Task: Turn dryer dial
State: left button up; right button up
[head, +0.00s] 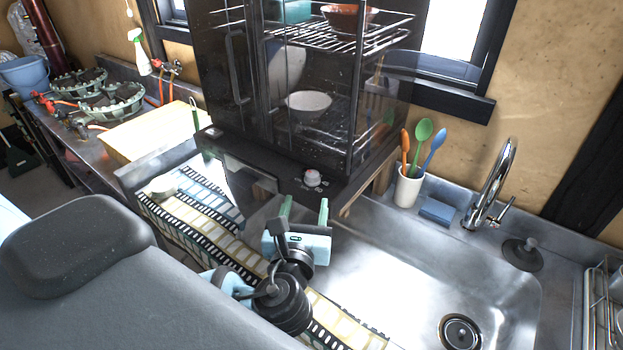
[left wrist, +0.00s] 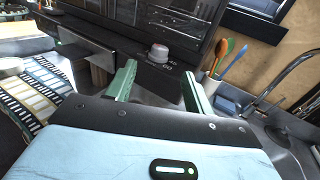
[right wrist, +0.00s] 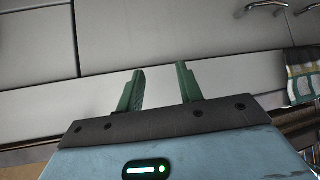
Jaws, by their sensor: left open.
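The dish dryer (head: 300,100) is a black cabinet with glass doors above the counter. Its dial (head: 312,178) is a small round knob, pale with a reddish top, on the black base panel, with printed marks beside it. My left gripper (head: 305,206) is open and empty, just below and in front of the dial. In the left wrist view the dial (left wrist: 159,53) shows beyond and between the two green fingers, apart from them. My right gripper (right wrist: 159,90) is open and empty, in front of pale cabinet fronts; it does not show in the head view.
A steel sink (head: 425,275) with a tap (head: 493,185) lies right of the dryer. A white cup (head: 408,186) of coloured spoons and a blue sponge (head: 438,211) stand behind it. A patterned mat (head: 200,210) covers the counter below. Bowls sit on the dryer racks.

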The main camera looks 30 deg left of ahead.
aim_at(311, 180)
pick_arm(q)
jog(key=shift+x, duration=3.95)
jog(key=c, duration=1)
